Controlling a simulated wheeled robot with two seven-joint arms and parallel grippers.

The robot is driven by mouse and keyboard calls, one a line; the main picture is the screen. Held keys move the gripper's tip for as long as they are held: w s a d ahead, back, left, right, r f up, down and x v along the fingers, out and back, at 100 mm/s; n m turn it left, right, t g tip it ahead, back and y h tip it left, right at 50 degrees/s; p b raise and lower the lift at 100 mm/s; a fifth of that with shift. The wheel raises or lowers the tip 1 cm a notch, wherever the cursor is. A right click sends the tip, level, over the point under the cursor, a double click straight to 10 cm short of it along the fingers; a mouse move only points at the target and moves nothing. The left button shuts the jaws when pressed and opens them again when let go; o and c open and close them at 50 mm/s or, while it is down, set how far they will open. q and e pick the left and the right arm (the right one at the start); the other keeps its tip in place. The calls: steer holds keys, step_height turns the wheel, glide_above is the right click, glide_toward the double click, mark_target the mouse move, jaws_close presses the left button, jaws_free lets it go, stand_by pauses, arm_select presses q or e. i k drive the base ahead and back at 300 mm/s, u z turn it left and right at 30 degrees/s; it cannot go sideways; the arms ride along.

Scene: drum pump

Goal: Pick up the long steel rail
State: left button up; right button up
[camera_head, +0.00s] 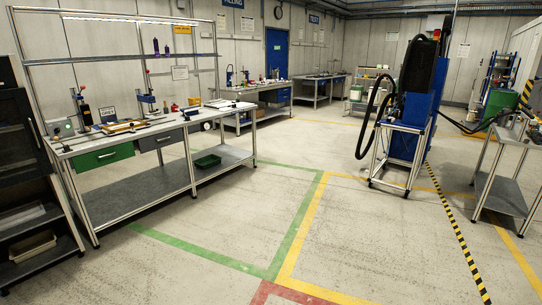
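I cannot make out a long steel rail for certain in the head view. The near workbench (150,140) at the left holds several small tools and parts, too small to tell apart. A flat tray-like item (118,127) lies on it, and a pale flat item (231,106) lies near its right end. Neither of my grippers is in view.
A dark rack (30,190) stands at the left edge. A blue machine (409,120) with black hoses stands right of centre, and a metal table (508,165) at the right. The middle floor is clear.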

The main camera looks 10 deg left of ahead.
mark_target(192, 107)
steer(key=u, duration=0.55)
steer(key=i, duration=2.8)
steer(key=u, duration=0.5)
steer(key=i, duration=2.05)
steer(key=z, duration=0.55)
steer(key=i, duration=0.6)
steer(key=z, duration=0.9)
steer(key=i, duration=1.8)
steer(key=u, duration=1.25)
steer(key=i, duration=0.65)
steer(key=u, duration=0.65)
